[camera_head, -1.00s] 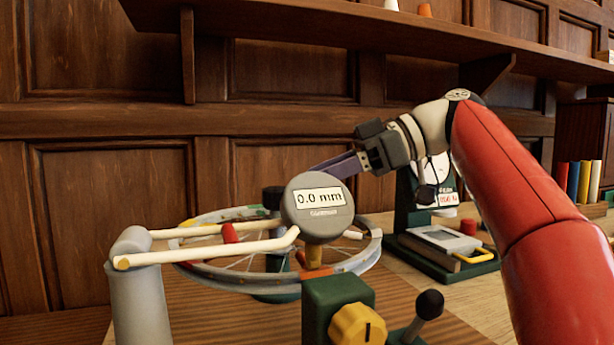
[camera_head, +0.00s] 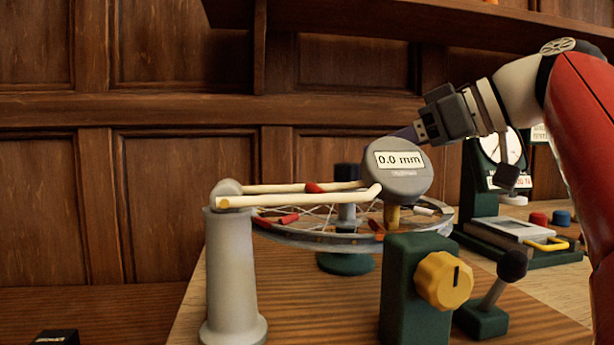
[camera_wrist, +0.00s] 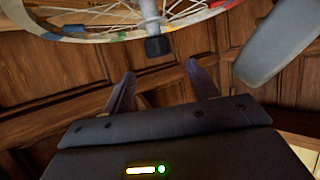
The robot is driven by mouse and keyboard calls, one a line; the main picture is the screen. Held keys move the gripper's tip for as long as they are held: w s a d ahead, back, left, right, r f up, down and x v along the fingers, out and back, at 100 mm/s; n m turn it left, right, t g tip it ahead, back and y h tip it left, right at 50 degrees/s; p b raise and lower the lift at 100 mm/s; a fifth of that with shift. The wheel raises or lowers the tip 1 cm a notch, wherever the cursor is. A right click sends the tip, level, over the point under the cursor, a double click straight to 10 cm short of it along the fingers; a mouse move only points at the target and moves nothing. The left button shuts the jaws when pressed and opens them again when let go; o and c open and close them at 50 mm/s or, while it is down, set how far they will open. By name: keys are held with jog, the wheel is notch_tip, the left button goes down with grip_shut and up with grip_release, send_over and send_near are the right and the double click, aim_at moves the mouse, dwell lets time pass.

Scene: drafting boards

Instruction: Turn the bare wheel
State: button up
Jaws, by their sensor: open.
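The bare wheel (camera_head: 330,238), a spoked rim without a tyre, lies flat on a dark green stand (camera_head: 345,263). Coloured pieces sit on its rim and spokes. A round gauge (camera_head: 400,170) reading 0.0 mm stands in front of its right part. My gripper (camera_head: 404,133) is behind and above the gauge, which hides the fingertips in the head view. In the wrist view my gripper (camera_wrist: 161,72) is open and empty, with the dark end of the wheel's axle (camera_wrist: 158,46) ahead between the fingers. The rim (camera_wrist: 100,38) crosses the top there, apart from the fingers.
A grey post (camera_head: 232,275) holds cream rods (camera_head: 290,200) over the wheel's left side. A green block with a yellow knob (camera_head: 444,280) and a black-balled lever (camera_head: 513,265) stand in front. A green dial stand (camera_head: 480,190) is at right. Panelled wall (camera_head: 190,170) lies behind.

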aim_at(352, 164)
jog(key=x, duration=0.7)
jog(key=shift+w+a+f+b, duration=0.15)
jog(key=shift+b, duration=0.2)
jog(key=shift+c, duration=0.5)
grip_shut()
